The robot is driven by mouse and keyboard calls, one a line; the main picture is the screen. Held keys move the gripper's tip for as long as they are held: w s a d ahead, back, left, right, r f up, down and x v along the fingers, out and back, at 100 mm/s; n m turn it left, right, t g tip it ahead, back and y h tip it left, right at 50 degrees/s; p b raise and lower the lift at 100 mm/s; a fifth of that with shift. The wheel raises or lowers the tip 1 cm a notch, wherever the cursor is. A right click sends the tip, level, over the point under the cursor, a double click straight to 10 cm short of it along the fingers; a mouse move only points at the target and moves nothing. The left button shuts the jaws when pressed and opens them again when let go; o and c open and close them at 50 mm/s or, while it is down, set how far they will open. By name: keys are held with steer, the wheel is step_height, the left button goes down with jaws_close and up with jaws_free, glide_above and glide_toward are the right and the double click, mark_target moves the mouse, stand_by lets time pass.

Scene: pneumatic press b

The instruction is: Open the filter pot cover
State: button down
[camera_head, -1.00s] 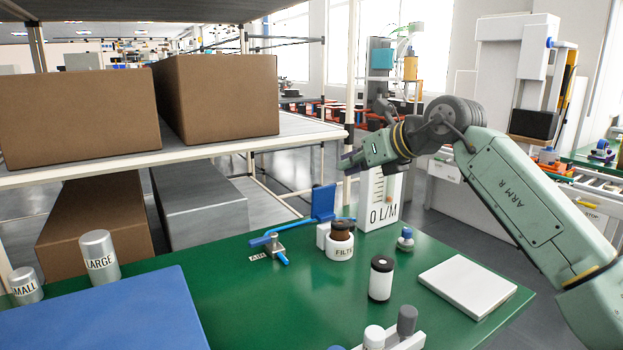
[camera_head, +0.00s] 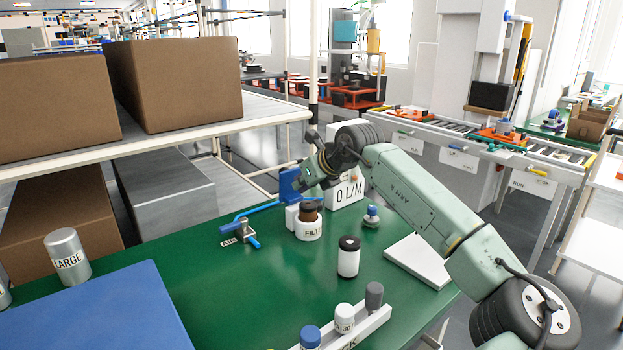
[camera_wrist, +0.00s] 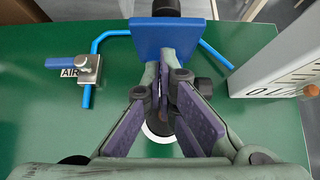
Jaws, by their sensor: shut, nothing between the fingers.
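The filter pot (camera_head: 308,231) is a white round pot labelled FILT with a brown, dark-topped part above it, standing on the green bench. A flat blue plate (camera_head: 289,185) stands upright just behind and left of it; the plate also shows in the wrist view (camera_wrist: 152,38). I cannot tell whether this plate is the pot's cover. My gripper (camera_head: 300,182) is low beside the plate, above the pot. In the wrist view my gripper (camera_wrist: 164,100) is shut and empty, its fingers overlapping the plate's lower edge. They hide most of the white pot (camera_wrist: 157,136); contact is unclear.
A flow meter marked 0 L/M (camera_head: 348,190) stands close behind right. A blue-handled air valve (camera_head: 245,230) with blue tubing is left.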

steer(key=shift+w+a, duration=0.25)
steer(key=shift+w, duration=0.15)
steer(key=shift+w+a+b, duration=0.1)
steer(key=shift+b, duration=0.25)
steer(key=shift+w+a+r+b, duration=0.1)
steer(key=shift+w+a+b, duration=0.25)
steer(key=shift+w, duration=0.15)
steer(key=shift+s+r, duration=0.1)
steer(key=shift+d, duration=0.1)
